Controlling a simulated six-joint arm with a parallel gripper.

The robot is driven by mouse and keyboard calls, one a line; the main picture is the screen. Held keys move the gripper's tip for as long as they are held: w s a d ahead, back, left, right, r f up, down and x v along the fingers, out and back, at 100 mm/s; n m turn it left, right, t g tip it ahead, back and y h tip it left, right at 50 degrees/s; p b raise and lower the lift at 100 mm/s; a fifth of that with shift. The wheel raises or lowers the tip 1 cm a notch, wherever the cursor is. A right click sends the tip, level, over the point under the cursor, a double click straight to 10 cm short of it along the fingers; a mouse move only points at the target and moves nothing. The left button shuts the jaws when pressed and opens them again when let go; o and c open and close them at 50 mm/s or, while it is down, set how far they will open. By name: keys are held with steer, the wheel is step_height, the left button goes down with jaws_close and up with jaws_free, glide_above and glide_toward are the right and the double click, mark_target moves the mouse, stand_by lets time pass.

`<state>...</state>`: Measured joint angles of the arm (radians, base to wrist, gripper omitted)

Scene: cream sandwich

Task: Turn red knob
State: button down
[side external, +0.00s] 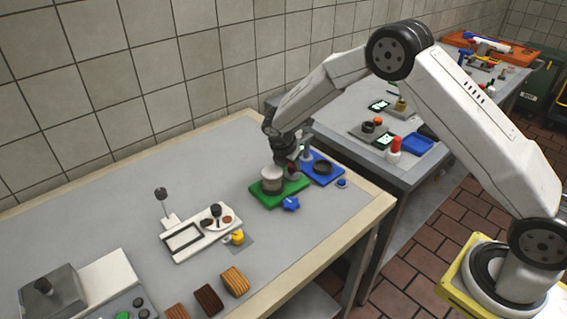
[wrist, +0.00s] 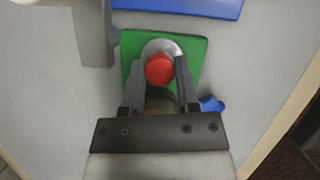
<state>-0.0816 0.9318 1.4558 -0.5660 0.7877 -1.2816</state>
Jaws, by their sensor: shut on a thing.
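The red knob (wrist: 159,69) sits on a round silver-grey mount over a green base in the wrist view. My gripper (wrist: 160,72) reaches over the green base, with one finger on each side of the red knob, and is shut on it. In the side view my gripper (side external: 291,168) is above the green base (side external: 263,198), just right of a pale cylinder (side external: 272,179). The red knob shows there only as a small dark red spot (side external: 291,169), partly hidden by the gripper.
A blue base (side external: 330,177) with a dark ring stands right behind the green one. A blue star-shaped piece (side external: 290,204) lies in front. A white stand (side external: 190,240) and several wooden-looking blocks (side external: 208,299) are nearer. The table's right edge (side external: 370,210) is close; free table lies left.

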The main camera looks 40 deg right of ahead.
steer(key=shift+m, duration=0.5)
steer(key=m+g, duration=0.1)
steer(key=m, duration=0.1)
steer(key=m+g, duration=0.1)
steer(key=m, duration=0.2)
steer(key=shift+w+g, duration=0.15)
steer(key=shift+g, duration=0.15)
steer(key=m+g, duration=0.1)
steer(key=m, duration=0.2)
steer(key=m+y, duration=0.1)
steer(key=m, duration=0.2)
steer(key=shift+g+y, duration=0.3)
steer(key=shift+g, duration=0.1)
steer(key=shift+m, duration=0.4)
steer(key=shift+c, duration=1.7)
jaws_free()
steer(key=shift+w+d, duration=0.1)
steer(key=shift+n, duration=0.3)
